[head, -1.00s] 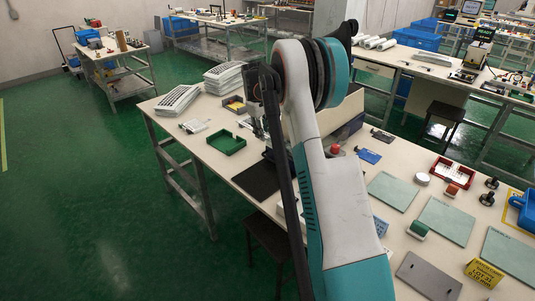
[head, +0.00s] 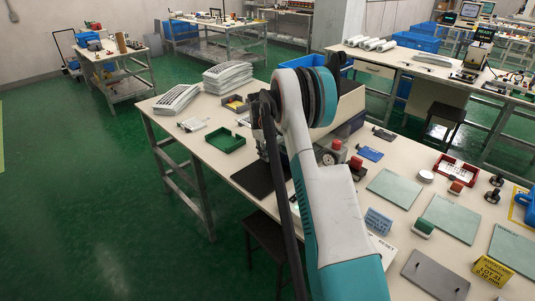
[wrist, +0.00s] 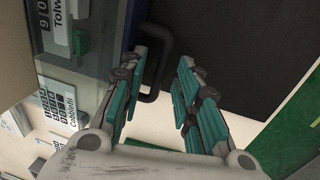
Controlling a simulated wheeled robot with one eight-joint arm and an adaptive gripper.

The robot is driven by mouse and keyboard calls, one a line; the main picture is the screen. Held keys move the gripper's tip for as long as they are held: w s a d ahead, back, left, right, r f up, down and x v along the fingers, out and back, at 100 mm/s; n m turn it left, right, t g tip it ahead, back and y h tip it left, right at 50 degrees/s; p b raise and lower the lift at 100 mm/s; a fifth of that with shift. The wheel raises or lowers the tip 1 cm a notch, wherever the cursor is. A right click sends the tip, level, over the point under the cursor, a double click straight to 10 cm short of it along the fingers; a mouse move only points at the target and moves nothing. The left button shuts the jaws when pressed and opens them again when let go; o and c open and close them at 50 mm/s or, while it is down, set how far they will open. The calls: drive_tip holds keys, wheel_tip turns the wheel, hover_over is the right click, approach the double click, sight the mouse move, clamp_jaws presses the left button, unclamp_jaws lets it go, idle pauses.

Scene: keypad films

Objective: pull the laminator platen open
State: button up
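In the wrist view a dark bar handle (wrist: 165,40) curves out from the machine's edge at upper middle. My gripper (wrist: 161,62) is open, with its green-padded fingers apart. The handle lies near the fingertips, closest to the left finger; I cannot tell whether they touch. The platen itself is hard to make out. The head view hides my fingertips.
A black mat (head: 257,180) lies at the bench's front edge and fills the upper right of the wrist view. A green tray (head: 223,141) stands left of it. Glass-like plates (head: 394,188) and red-topped tools lie to the right. A stool (head: 268,238) stands below.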

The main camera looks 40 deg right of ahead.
clamp_jaws()
drive_tip(key=shift+a, duration=0.15)
drive_tip(key=s+a, duration=0.1)
drive_tip(key=a, duration=1)
drive_tip(key=s+a, duration=0.2)
drive_tip(key=a, duration=1)
drive_tip(key=shift+s+a, duration=0.25)
drive_tip(key=shift+a, duration=0.05)
unclamp_jaws()
wheel_tip(320, 180, up, 12)
drive_tip(key=a, duration=0.2)
drive_tip(key=shift+s+f, duration=0.1)
